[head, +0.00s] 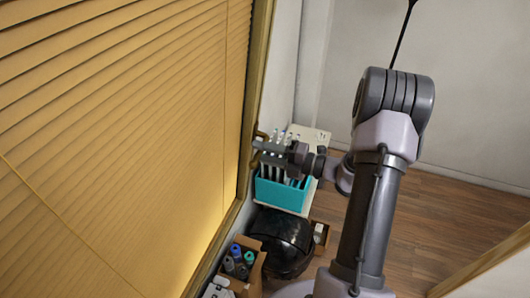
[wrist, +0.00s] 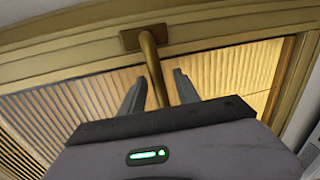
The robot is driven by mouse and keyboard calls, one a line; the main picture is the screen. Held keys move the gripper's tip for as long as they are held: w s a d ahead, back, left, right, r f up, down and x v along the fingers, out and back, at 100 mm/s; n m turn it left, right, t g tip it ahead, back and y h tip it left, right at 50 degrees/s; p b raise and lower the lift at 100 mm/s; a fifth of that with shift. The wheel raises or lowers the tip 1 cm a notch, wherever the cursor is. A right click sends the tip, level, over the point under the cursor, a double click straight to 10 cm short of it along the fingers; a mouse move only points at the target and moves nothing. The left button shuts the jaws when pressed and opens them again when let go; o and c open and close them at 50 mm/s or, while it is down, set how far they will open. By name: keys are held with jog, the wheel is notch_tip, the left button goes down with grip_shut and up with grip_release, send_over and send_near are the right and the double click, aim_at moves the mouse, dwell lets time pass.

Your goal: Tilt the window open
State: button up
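In the wrist view my gripper (wrist: 161,76) is open, with one finger on each side of the handle. The handle's far end is hidden behind the gripper body. In the head view my gripper (head: 268,148) is at the frame's right edge, by the handle (head: 260,134).
Yellow slatted blinds (head: 120,130) cover the window. Below my gripper stand a teal box (head: 280,195), a black bin (head: 284,243) and a cardboard box (head: 247,278) with several bottles. The wooden floor (head: 440,230) at right is clear.

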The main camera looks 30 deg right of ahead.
jog(key=b+v, duration=0.3)
jog(key=v, duration=1.4)
jog(key=shift+b, duration=0.4)
jog(key=shift+f, duration=0.1)
jog(key=a+f+n+g+h+b, duration=0.1)
jog(key=a+f+n+g+b, duration=0.55)
jog(key=a+n+b, duration=0.4)
jog(key=a+f+n+g+b, duration=0.5)
jog(key=a+f+n+b, duration=0.35)
jog(key=a, duration=0.25)
jog(key=s+a+f+n+t+h+b, duration=0.1)
jog(key=s+a+f+n+h+b, duration=0.2)
jog(key=f+n+b, duration=0.3)
jog(key=s+a+f+n+t+h+b, duration=0.2)
jog(key=s+a+f+n+h+b, duration=0.2)
jog(key=n+b, duration=0.8)
jog(key=shift+s+a+f+n+h, duration=0.3)
jog(key=shift+s+a+f+n, duration=0.65)
jog(key=shift+f+n, duration=1.1)
